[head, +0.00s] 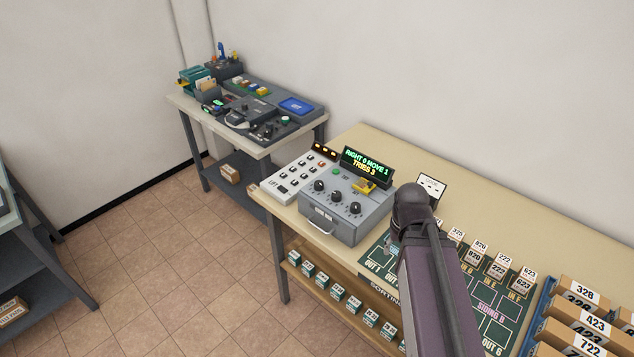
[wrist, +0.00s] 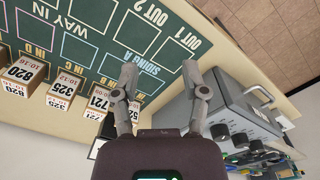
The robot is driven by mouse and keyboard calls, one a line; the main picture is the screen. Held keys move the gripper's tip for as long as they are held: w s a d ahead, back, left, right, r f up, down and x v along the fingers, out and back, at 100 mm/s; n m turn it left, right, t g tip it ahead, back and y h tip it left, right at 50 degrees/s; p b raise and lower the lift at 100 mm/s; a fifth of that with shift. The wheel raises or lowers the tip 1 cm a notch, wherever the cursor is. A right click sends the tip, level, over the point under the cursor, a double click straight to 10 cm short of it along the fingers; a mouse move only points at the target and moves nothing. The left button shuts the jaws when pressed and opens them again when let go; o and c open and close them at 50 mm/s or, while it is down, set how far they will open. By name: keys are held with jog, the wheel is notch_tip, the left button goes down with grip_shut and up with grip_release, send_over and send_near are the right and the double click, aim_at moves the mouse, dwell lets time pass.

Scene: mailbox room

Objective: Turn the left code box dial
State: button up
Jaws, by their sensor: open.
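The grey code box (head: 340,226) stands on the long tan table, with three black dials on its sloped top. The left dial (head: 319,186) is the one nearest the white keypad; the middle dial (head: 335,196) and right dial (head: 354,208) follow. A lit display (head: 366,163) behind them reads "RIGHT 0 MOVE 1, TRIES 3". In the wrist view my gripper (wrist: 159,76) is open and empty above the green sorting mat, beside the code box (wrist: 228,96) and apart from its dials. In the head view my arm hides most of the gripper.
The white keypad (head: 296,174) adjoins the box on its left. Small numbered boxes (head: 498,270) stand on the green mat (head: 489,309), and labelled cartons (head: 577,322) are at the right. A second table with devices (head: 250,106) stands behind, with open tiled floor (head: 180,240) in front.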

jog(key=shift+o, duration=1.3)
notch_tip(320, 180, up, 13)
jog(key=n+p, duration=1.3)
jog(key=n, duration=1.1)
send_over(319, 182)
jog(key=shift+s+f, duration=0.15)
jog(key=shift+f, duration=0.05)
jog(key=shift+f+b, duration=0.15)
jog(key=shift+b, duration=0.2)
notch_tip(319, 182, down, 14)
jog(key=b, duration=1.3)
jog(key=shift+r, duration=0.25)
